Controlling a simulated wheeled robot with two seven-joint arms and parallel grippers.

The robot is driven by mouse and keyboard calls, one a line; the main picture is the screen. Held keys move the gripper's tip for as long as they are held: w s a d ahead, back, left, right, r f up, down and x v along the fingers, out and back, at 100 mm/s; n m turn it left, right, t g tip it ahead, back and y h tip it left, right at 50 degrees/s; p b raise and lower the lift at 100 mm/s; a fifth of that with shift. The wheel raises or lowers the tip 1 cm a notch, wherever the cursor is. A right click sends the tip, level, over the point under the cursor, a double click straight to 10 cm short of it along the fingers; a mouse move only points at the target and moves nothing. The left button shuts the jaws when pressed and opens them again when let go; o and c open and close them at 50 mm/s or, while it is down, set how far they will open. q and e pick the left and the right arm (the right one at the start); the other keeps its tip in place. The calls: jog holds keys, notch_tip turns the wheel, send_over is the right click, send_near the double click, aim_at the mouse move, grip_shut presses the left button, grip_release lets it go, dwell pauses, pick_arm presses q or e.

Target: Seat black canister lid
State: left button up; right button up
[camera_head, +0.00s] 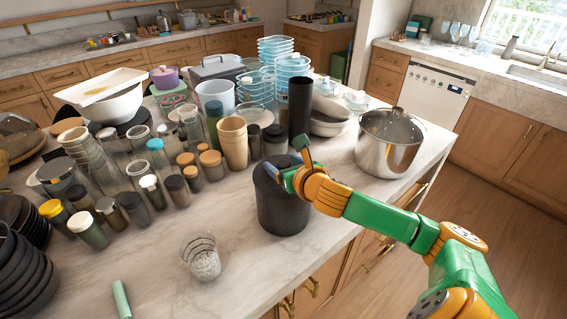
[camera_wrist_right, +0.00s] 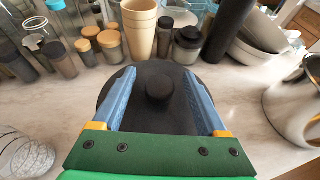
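The black canister (camera_head: 283,208) stands upright on the marble island near its front edge. Its round black lid (camera_wrist_right: 158,118) with a central knob (camera_wrist_right: 159,88) is at the canister's top; I cannot tell whether it is fully seated. My right gripper (camera_head: 290,163) is over the lid, and the near side of the lid is partly hidden by it. In the right wrist view the blue fingers (camera_wrist_right: 160,74) are spread wide on both sides of the knob, with gaps to it. My left gripper is not in view.
A steel pot (camera_head: 388,145) stands to the right, and a tall black cylinder (camera_head: 300,108) behind the canister. Several jars and beige cups (camera_head: 233,143) crowd the left and back. A glass (camera_head: 201,256) stands front left, with bare marble around it.

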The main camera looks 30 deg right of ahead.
aim_at(287, 166)
jog(key=b+v, duration=0.1)
jog(key=v, duration=0.5)
jog(key=shift+s+d, duration=0.15)
jog(key=shift+s+a+r, duration=0.2)
jog(key=shift+s, duration=0.25)
jog(key=shift+w, duration=0.1)
